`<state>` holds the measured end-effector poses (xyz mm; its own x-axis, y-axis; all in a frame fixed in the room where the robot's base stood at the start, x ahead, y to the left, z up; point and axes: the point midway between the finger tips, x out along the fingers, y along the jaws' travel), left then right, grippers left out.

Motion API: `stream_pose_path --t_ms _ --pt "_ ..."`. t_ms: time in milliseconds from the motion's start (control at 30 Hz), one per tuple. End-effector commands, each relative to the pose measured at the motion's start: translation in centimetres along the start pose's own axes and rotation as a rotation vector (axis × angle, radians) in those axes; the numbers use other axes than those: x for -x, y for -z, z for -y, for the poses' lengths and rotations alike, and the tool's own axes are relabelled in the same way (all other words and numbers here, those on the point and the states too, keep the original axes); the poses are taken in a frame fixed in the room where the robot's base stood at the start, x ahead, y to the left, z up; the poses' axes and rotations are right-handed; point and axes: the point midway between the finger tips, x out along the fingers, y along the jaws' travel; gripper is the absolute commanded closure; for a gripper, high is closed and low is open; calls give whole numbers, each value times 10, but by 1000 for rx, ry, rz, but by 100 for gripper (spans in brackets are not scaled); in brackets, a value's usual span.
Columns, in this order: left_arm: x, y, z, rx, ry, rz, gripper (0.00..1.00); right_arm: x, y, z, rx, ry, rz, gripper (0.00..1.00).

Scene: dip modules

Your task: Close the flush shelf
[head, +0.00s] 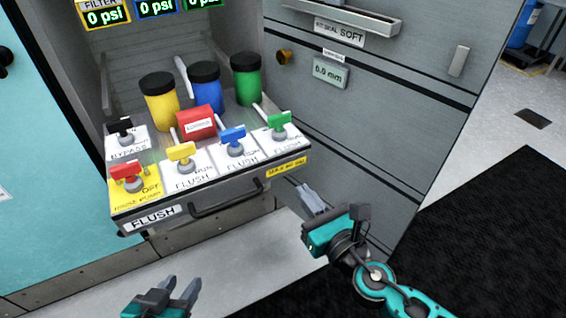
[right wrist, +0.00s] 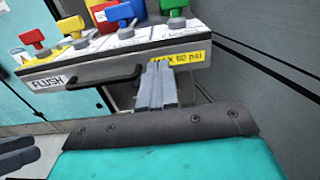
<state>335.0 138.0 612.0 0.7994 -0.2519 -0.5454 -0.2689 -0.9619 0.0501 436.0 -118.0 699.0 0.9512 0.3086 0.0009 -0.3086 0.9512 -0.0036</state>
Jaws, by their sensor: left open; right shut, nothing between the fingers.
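The flush shelf (head: 212,192) is a pulled-out drawer-like shelf at the lower front of a grey cabinet, with a black handle (head: 232,198) and a FLUSH label on its front. It also shows in the right wrist view (right wrist: 135,62). My right gripper (head: 306,190) is shut and empty, just right of and below the shelf's front right corner. In the right wrist view its fingers (right wrist: 158,68) point at the shelf front, right of the handle; I cannot tell whether they touch it. My left gripper (head: 178,287) is open and empty, below and in front of the shelf.
The shelf carries red, yellow, blue and green valve knobs, with yellow (head: 160,98), blue (head: 206,88) and green (head: 246,78) canisters behind. Right of the shelf are cabinet panels with a small display (head: 330,72). A black mat (head: 500,215) lies on the floor at right.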

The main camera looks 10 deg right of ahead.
Motion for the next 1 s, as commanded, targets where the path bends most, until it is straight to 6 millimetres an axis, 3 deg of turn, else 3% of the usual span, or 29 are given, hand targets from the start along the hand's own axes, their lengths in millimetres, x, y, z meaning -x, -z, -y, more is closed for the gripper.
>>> stream_pose_path --t_ms 300,500,1000 --pt "0 -6 5 -4 11 11 57 -64 -1 0 -3 -1 2 100" --pt "-1 -7 5 -4 11 11 57 -89 0 0 -3 0 0 100" --pt "0 -6 4 -4 7 13 57 -98 0 0 -4 -1 -1 100"
